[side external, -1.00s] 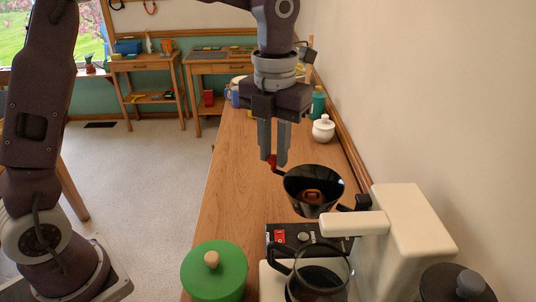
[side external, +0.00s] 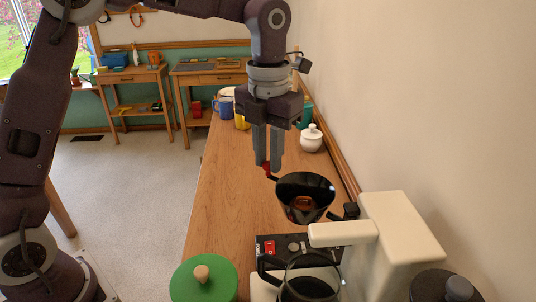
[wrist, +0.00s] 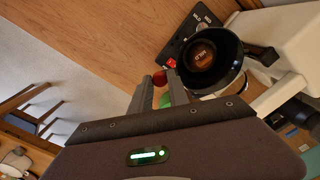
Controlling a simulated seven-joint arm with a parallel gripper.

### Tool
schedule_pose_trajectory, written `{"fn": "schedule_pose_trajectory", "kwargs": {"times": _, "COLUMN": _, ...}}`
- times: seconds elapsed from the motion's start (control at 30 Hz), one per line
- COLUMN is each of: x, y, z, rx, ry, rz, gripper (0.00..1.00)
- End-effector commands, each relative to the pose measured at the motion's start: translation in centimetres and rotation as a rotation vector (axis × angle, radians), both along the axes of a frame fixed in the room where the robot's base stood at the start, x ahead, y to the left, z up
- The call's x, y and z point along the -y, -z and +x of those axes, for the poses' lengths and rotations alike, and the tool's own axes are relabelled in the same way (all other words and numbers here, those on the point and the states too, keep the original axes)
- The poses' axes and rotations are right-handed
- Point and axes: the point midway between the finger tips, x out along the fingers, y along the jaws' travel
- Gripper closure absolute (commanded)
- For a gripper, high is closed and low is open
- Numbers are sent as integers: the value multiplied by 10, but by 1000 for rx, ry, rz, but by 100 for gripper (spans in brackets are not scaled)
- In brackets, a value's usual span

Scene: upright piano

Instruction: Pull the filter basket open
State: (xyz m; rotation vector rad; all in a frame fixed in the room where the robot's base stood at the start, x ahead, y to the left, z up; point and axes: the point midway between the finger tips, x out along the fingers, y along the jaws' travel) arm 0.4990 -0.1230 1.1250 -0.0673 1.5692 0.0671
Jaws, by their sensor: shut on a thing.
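The filter basket (side external: 305,197) is a black cone with a brown, lettered thing inside. It stands out to the far side of the cream coffee maker (side external: 400,230), clear of its overhanging head, with a black hinge piece at its right. In the wrist view the basket (wrist: 211,62) lies just beyond my fingertips. Its handle has a red end (side external: 267,170). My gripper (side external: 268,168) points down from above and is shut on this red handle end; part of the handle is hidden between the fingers. The handle also shows red at my fingertips in the wrist view (wrist: 160,78).
A glass carafe (side external: 312,276) stands at the coffee maker's front, near a black panel with a red switch (side external: 269,247). A green lidded canister (side external: 203,283) is at the near left. A white jar (side external: 311,140) and mugs stand farther back. The wooden top (side external: 225,200) left of the basket is clear.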

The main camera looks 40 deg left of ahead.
Motion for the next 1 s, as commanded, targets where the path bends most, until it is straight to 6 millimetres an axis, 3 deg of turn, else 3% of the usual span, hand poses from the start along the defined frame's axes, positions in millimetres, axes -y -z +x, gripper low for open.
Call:
{"fn": "schedule_pose_trajectory", "kwargs": {"times": 0.03, "x": 0, "y": 0, "z": 0, "rx": 1, "ry": 0, "rz": 0, "gripper": 100}}
{"fn": "schedule_pose_trajectory", "kwargs": {"times": 0.07, "x": 0, "y": 0, "z": 0, "rx": 1, "ry": 0, "rz": 0, "gripper": 75}}
{"fn": "schedule_pose_trajectory", "kwargs": {"times": 0.17, "x": 0, "y": 0, "z": 0, "rx": 0, "ry": 0, "rz": 0, "gripper": 57}}
{"fn": "schedule_pose_trajectory", "kwargs": {"times": 0.47, "x": 0, "y": -2, "z": 0, "rx": 1, "ry": 0, "rz": 0, "gripper": 57}}
{"fn": "schedule_pose_trajectory", "kwargs": {"times": 0.8, "x": 1, "y": -62, "z": 1, "rx": 3, "ry": 1, "rz": -2, "gripper": 57}}
{"fn": "schedule_pose_trajectory", "kwargs": {"times": 1.0, "x": 0, "y": -71, "z": 0, "rx": 0, "ry": 0, "rz": 0, "gripper": 57}}
